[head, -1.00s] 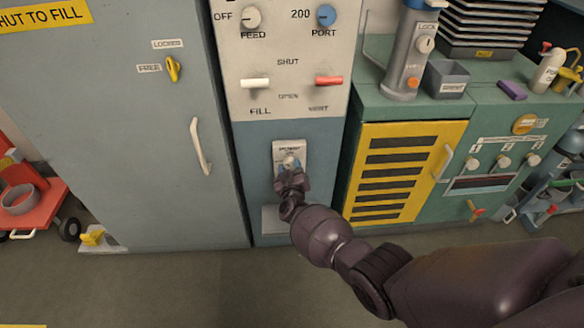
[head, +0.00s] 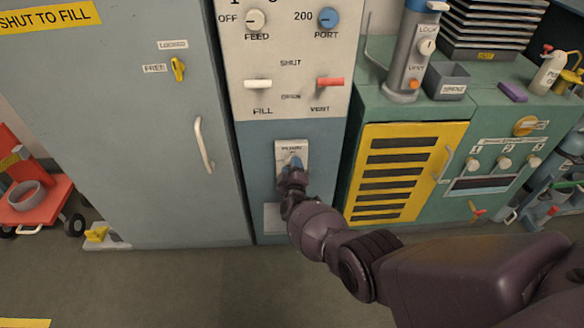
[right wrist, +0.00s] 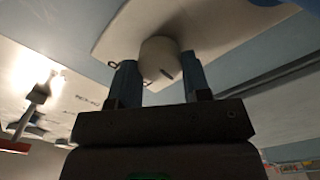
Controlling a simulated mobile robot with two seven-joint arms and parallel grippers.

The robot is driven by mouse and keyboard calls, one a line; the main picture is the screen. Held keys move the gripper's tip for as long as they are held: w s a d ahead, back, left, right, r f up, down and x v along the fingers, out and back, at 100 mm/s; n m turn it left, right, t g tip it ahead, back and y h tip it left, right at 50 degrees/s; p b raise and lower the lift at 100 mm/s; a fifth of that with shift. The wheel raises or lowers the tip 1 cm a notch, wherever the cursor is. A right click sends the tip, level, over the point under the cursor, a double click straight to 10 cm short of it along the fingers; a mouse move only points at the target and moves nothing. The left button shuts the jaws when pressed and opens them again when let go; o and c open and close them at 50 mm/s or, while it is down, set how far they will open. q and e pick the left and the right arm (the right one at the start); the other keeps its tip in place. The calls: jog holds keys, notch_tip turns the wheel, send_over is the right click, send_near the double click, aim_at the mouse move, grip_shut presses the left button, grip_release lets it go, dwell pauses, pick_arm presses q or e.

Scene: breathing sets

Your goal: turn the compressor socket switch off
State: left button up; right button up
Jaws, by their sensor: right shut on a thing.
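The compressor socket switch is a pale plate (head: 283,149) with a small label, low on the blue-grey lower panel of the middle cabinet. My right gripper (head: 295,163) is at this plate and hides most of its knob. In the right wrist view the round cream knob (right wrist: 158,52) with a dark mark stands out from the pale plate (right wrist: 205,22). The two blue-grey fingers of my right gripper (right wrist: 161,80) are on either side of the knob, shut on it. The label is too small to read surely. My left gripper is not in view.
Above are the white fill lever (head: 257,84), red vent lever (head: 330,82), feed knob (head: 256,20) and blue port knob (head: 328,17). A yellow slatted door (head: 362,197) stands close to the right. A grey door with a handle (head: 204,146) is left. Floor in front is clear.

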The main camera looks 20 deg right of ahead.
dwell(0.3)
jog(key=o, duration=0.9)
pick_arm(q)
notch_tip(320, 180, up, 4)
jog(key=p, duration=0.4)
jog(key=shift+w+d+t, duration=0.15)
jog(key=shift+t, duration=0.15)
pick_arm(e)
jog(key=v, duration=1)
jog(key=shift+s+a, duration=0.15)
jog(key=shift+s, duration=0.2)
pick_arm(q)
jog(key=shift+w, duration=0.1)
